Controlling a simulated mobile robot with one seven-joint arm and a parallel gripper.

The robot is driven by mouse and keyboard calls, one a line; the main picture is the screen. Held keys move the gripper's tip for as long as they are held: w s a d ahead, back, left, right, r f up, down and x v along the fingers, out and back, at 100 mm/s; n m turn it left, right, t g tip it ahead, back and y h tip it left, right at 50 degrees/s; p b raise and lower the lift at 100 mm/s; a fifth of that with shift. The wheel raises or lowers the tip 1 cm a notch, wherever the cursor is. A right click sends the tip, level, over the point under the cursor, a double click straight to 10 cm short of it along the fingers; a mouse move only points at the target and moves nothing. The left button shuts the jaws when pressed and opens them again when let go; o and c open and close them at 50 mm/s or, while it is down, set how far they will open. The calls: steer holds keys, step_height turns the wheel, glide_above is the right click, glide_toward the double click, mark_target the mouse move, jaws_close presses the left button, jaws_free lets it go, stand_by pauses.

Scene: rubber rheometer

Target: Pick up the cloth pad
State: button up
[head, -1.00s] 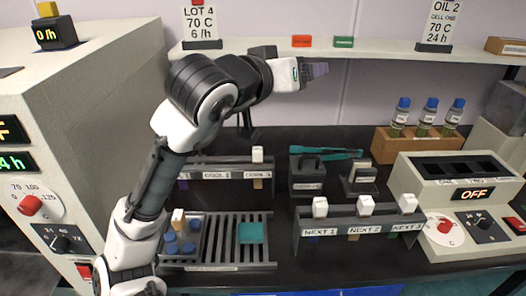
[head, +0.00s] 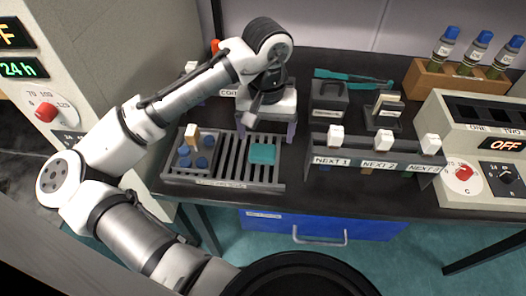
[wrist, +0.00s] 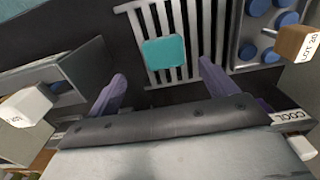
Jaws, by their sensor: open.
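The teal cloth pad (head: 263,153) lies flat on the right part of the slatted rack (head: 233,170) on the black bench. It also shows in the wrist view (wrist: 166,51), on the pale slats. My gripper (head: 266,135) is above and behind the pad, pointing down, with its fingers partly hidden in the head view. In the wrist view my gripper (wrist: 160,85) has its two purple fingers spread wide, with the pad between and beyond them. The gripper is empty and apart from the pad.
A tray (head: 181,160) with blue caps and a tan block stands left of the pad. A rail (head: 350,172) labelled NEXT with white-topped pieces stands to the right. Teal tongs (head: 352,78), a dark box (head: 329,97) and a vial rack (head: 459,82) are behind.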

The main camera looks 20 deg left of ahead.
mark_target(263, 150)
steer(key=shift+s+a+f+p, duration=0.1)
steer(key=shift+a+f+p, duration=0.1)
steer(key=shift+f, duration=1.25)
steer(key=shift+a+f+p, duration=0.15)
steer(key=shift+f+p, duration=0.05)
steer(key=shift+f, duration=1.25)
steer(key=c, duration=1.1)
steer(key=shift+o, duration=0.2)
step_height(263, 150, up, 20)
steer(key=o, duration=0.4)
steer(key=shift+c, duration=0.2)
steer(key=c, duration=0.3)
